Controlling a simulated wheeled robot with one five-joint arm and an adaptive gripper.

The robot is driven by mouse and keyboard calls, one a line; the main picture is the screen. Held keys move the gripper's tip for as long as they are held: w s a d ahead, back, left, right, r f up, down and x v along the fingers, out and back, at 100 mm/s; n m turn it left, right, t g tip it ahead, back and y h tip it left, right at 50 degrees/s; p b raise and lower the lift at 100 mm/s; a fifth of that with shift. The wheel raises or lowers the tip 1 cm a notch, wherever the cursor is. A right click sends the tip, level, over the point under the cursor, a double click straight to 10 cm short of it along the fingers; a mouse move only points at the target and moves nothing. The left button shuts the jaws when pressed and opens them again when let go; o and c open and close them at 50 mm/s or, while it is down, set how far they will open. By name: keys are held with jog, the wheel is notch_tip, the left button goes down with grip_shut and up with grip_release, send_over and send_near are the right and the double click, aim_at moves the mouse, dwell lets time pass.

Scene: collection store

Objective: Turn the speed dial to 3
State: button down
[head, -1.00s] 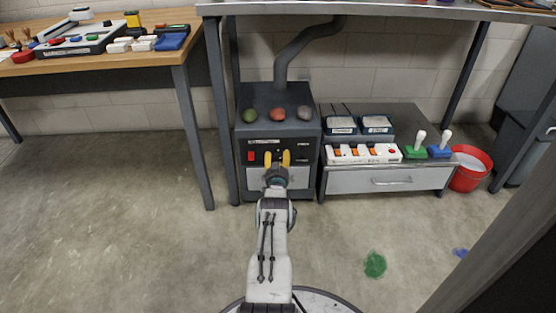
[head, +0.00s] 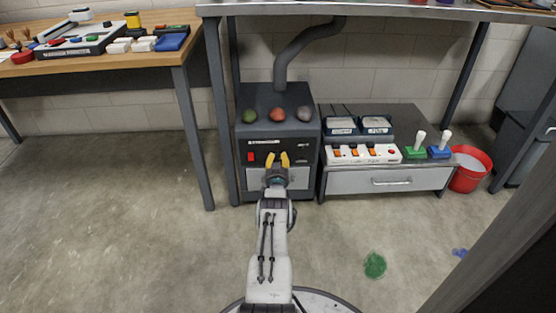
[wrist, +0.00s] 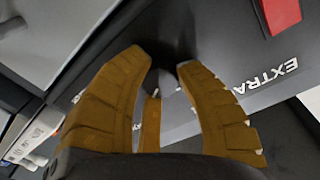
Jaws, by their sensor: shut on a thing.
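The dark extractor unit (head: 308,178) stands on the floor under the metal bench. In the wrist view my gripper (wrist: 163,62) is shut on the speed dial (wrist: 166,78), a dark knob between the fingertips. The dial is mostly hidden by the fingers and shadow. Its number marks and pointer cannot be read. The panel is tilted in the wrist view, with the letters "EXTRA" to the right of the fingers.
A red switch (head: 251,157) is left of the fingers. Three coloured stones, including a red one (head: 277,114), lie on the unit. A red bucket (head: 470,168) stands beyond.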

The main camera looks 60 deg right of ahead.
jog(key=shift+w+a+m, duration=0.1)
jog(key=shift+m, duration=1.2)
jog(key=shift+w+a+m, duration=0.1)
jog(key=shift+m, duration=1.2)
jog(key=c, duration=0.8)
grip_release()
jog(key=shift+w, duration=0.1)
jog(key=shift+c, duration=0.2)
jog(key=shift+d, duration=0.1)
jog(key=shift+s, duration=0.2)
jog(key=shift+s+a, duration=0.2)
jog(key=shift+a, duration=0.2)
jog(key=v, duration=1.1)
jog(key=shift+r, duration=0.25)
